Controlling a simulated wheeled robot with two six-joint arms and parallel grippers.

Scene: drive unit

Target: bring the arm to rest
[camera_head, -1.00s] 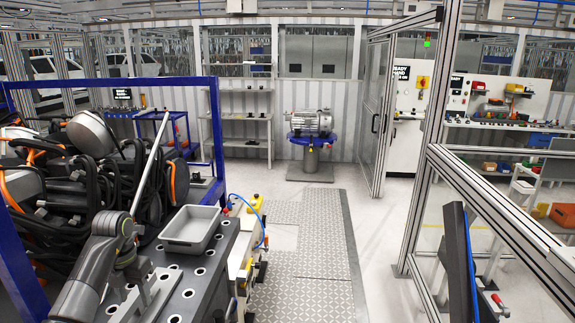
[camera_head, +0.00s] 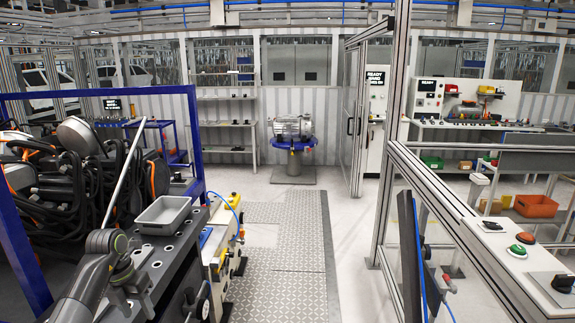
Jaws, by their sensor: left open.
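My left arm (camera_head: 88,285) comes in from the bottom left, grey with a dark wrist joint, and bends over toward the right. Its gripper (camera_head: 132,290) is open, at the near end of the dark perforated bench top (camera_head: 168,248). I see nothing held in it. Whether the fingertips touch the bench cannot be told. A grey tray (camera_head: 163,228) sits on the bench, beyond the gripper and apart from it. My right gripper is not in view.
A blue frame (camera_head: 198,140) with black cables stands at left. A yellow and white unit (camera_head: 217,250) adjoins the bench. A patterned floor plate (camera_head: 285,290) is clear. Aluminium posts (camera_head: 391,130) and a button panel (camera_head: 520,255) are at right. A motor stand (camera_head: 293,165) is far ahead.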

